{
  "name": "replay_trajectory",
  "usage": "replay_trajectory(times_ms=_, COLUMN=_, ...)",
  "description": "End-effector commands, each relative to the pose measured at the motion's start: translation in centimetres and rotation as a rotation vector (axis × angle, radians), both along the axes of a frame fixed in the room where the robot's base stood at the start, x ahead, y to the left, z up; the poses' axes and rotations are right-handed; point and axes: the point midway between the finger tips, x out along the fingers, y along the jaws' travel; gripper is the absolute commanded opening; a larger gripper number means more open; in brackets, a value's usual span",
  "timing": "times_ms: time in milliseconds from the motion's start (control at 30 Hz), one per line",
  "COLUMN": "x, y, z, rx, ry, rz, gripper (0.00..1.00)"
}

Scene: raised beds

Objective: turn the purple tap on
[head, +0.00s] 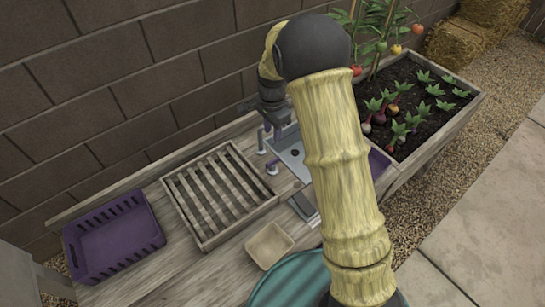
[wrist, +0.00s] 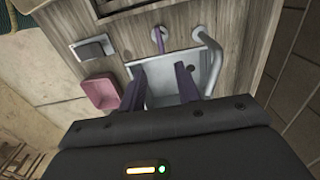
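A small purple tap (head: 272,167) stands at the left edge of the grey sink (head: 291,152) in the worktop. In the wrist view, a purple tap part (wrist: 158,36) shows beyond my fingertips, near a curved grey pipe (wrist: 207,62). My gripper (wrist: 160,69) has two purple fingers apart, with nothing between them, above the sink basin. In the head view my gripper is a dark shape over the back of the sink, with its fingertips hard to make out. I see no contact with the tap. My arm hides part of the sink.
A slatted wooden rack (head: 219,193), a purple crate (head: 112,237) and a beige bowl (head: 269,245) stand on the worktop. A block wall (head: 120,90) runs behind. A planted raised bed (head: 440,140) lies to the right. The wrist view shows a pink dish (wrist: 99,93).

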Motion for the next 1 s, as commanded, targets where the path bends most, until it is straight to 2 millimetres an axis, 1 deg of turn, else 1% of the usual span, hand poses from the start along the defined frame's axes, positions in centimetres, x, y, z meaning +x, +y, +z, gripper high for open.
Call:
replay_trajectory(times_ms=100, x=-0.1, y=0.0, z=-2.2, rx=0.0, ry=0.006, rz=0.0, gripper=0.33)
replay_trajectory(times_ms=600, x=-0.1, y=0.0, z=-10.9, rx=-0.001, ry=0.004, rz=0.001, gripper=0.33)
replay_trajectory(times_ms=700, x=-0.1, y=0.0, z=-12.3, rx=-0.001, ry=0.003, rz=0.001, gripper=0.33)
replay_trajectory(times_ms=833, x=0.0, y=0.0, z=-13.5, rx=0.0, ry=0.001, rz=0.001, gripper=0.33)
replay_trajectory(times_ms=1000, x=0.0, y=0.0, z=-13.9, rx=0.001, ry=-0.001, rz=0.0, gripper=0.33)
